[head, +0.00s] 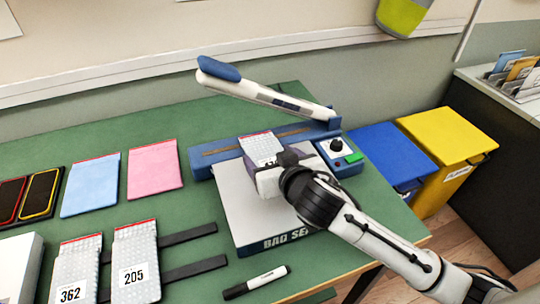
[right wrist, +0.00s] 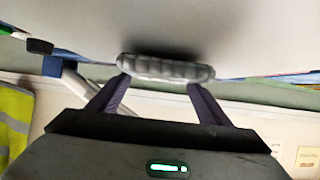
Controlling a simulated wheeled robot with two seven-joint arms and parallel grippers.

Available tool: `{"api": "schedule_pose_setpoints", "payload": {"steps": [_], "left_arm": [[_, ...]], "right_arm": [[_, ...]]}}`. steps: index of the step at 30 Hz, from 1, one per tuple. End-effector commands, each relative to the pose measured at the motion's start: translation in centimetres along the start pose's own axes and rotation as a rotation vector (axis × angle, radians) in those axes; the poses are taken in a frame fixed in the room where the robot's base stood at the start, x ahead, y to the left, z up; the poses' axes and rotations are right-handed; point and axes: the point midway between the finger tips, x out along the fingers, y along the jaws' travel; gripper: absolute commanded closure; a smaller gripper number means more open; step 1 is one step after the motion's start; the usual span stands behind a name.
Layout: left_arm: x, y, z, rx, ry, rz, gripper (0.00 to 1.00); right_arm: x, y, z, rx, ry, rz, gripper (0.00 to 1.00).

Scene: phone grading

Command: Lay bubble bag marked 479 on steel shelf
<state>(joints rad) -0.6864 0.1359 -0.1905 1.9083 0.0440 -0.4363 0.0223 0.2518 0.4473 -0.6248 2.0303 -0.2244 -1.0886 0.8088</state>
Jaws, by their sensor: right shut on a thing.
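A bubble bag (head: 261,146) with a red top edge is over the rear part of the bag sealer's pale platform (head: 240,205) in the head view. Its label is mostly hidden by my gripper, so I cannot read the number. My right gripper (head: 268,170) is shut on this bag. In the right wrist view the bag (right wrist: 165,69) shows edge-on between the fingertips of the gripper (right wrist: 160,84). I cannot tell whether it touches the platform. My left gripper is not in view. I cannot make out a steel shelf.
The sealer's arm (head: 265,95) is raised behind the bag. Bags marked 362 (head: 75,265) and 205 (head: 136,255) lie at the left on dark strips. Blue (head: 91,186) and pink (head: 154,169) pouches lie behind them. A marker (head: 256,282) lies in front. Blue (head: 385,155) and yellow (head: 445,150) bins stand right.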

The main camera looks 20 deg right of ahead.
Motion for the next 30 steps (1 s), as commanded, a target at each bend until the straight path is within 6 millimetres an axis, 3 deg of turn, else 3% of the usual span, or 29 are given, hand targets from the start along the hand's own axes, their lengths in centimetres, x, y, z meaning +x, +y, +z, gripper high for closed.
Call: {"api": "schedule_pose_setpoints", "payload": {"steps": [23, 24, 27, 30], "left_arm": [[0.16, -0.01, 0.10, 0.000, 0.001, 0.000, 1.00], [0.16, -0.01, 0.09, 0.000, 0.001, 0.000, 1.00], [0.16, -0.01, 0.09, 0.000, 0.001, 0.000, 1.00], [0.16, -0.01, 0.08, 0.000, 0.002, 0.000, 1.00]], "right_arm": [[0.26, 0.01, 0.50, 0.001, 0.002, 0.000, 0.56], [0.26, 0.01, 0.49, 0.001, 0.002, 0.000, 0.25], [0.26, 0.01, 0.50, 0.001, 0.001, 0.000, 0.08], [0.26, 0.01, 0.52, 0.001, 0.001, 0.000, 0.07]]}}
